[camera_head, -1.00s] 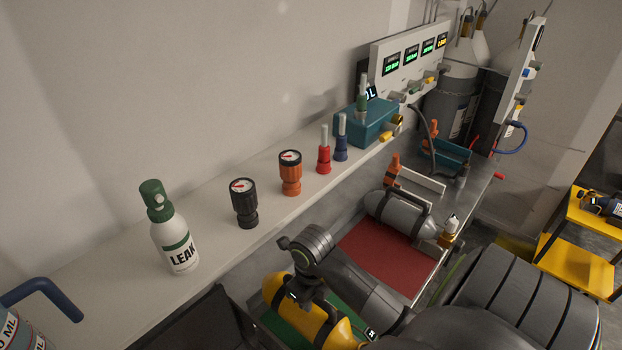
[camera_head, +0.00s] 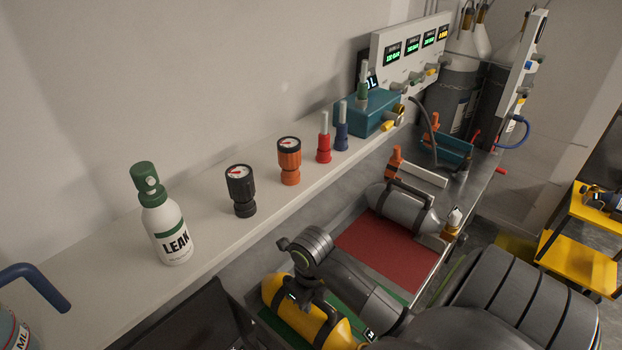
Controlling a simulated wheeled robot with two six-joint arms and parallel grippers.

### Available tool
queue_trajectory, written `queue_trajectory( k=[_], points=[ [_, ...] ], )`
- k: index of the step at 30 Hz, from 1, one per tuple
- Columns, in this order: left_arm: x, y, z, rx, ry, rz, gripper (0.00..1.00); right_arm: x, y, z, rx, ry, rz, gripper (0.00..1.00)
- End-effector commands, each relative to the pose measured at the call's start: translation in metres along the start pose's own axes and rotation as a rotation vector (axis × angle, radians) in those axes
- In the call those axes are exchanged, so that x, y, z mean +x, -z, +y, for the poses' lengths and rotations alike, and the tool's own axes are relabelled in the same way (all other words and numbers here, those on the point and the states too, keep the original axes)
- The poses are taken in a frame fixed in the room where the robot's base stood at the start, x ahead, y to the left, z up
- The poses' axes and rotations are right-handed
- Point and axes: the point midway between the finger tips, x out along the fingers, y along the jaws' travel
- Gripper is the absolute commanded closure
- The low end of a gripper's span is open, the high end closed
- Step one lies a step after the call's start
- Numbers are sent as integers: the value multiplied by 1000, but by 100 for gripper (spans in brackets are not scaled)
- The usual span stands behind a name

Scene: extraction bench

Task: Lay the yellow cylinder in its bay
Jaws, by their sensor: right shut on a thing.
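The yellow cylinder (camera_head: 330,330) is at the lower middle of the head view, with a dark handle on top. My right gripper (camera_head: 303,293) is shut on it from above. The cylinder lies on its side over a green bay (camera_head: 272,318) of the tray. I cannot tell whether it touches the green surface. My right wrist and arm hide part of the bay. My left gripper is not in view.
The shelf holds a white and green leak bottle (camera_head: 168,228), a black gauge (camera_head: 240,188), an orange gauge (camera_head: 289,160) and a teal box (camera_head: 366,112).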

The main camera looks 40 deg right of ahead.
Motion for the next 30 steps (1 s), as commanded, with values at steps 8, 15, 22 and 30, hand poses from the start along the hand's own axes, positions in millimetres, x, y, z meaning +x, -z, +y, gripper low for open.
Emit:
queue_trajectory(
  k=[8,15,22,30],
  points=[
    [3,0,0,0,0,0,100,0,-2,0,-2,1,-7,100],
    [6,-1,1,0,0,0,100,3,-2,0,-2,2,-7,100],
    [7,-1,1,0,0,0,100,4,-2,0,-2,1,-8,100],
    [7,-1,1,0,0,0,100,5,-1,0,-1,1,-6,68]
  ],
)
